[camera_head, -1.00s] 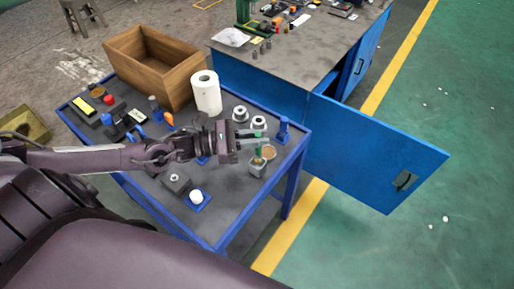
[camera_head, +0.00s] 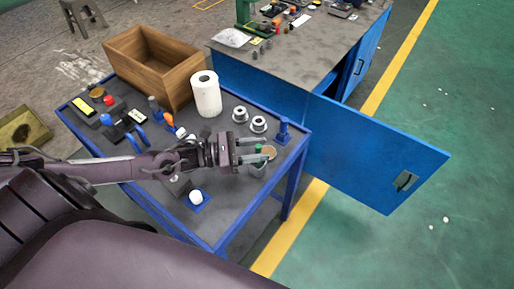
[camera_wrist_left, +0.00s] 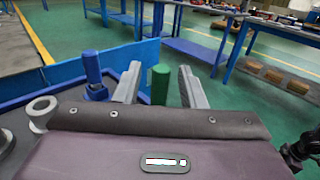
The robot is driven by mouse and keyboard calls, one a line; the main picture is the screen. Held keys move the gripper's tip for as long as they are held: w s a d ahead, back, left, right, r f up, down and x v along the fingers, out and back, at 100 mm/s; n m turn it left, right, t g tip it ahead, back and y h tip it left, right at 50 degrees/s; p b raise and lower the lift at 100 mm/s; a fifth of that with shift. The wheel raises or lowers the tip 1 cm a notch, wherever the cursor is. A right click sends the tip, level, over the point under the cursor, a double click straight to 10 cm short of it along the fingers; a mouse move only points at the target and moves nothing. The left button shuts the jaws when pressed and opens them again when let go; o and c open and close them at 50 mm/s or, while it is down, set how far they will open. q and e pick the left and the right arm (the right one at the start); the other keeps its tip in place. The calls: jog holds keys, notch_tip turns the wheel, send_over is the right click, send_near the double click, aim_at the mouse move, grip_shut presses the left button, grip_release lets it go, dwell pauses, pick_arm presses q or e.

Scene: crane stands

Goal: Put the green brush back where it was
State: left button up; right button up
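The green brush (camera_head: 259,149) stands with its handle up in a small grey metal holder (camera_head: 257,169) near the right corner of the blue-edged cart. My left gripper (camera_head: 252,149) is open, with its fingers on either side of the green handle. In the left wrist view the green handle (camera_wrist_left: 160,84) is upright between the two fingertips (camera_wrist_left: 159,86), with a gap on both sides. The brush's lower end is hidden. My right gripper is not in view.
Grey ring parts (camera_head: 240,114), a paper towel roll (camera_head: 206,94) and a wooden box (camera_head: 152,65) stand behind. A blue cabinet door (camera_head: 372,153) hangs open at right.

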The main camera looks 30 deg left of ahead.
pick_arm(q)
jog(key=shift+r, duration=0.1)
jog(key=shift+s+a, duration=0.1)
jog(key=v, duration=1.1)
jog(key=shift+s+a, duration=0.2)
jog(key=shift+a, duration=0.1)
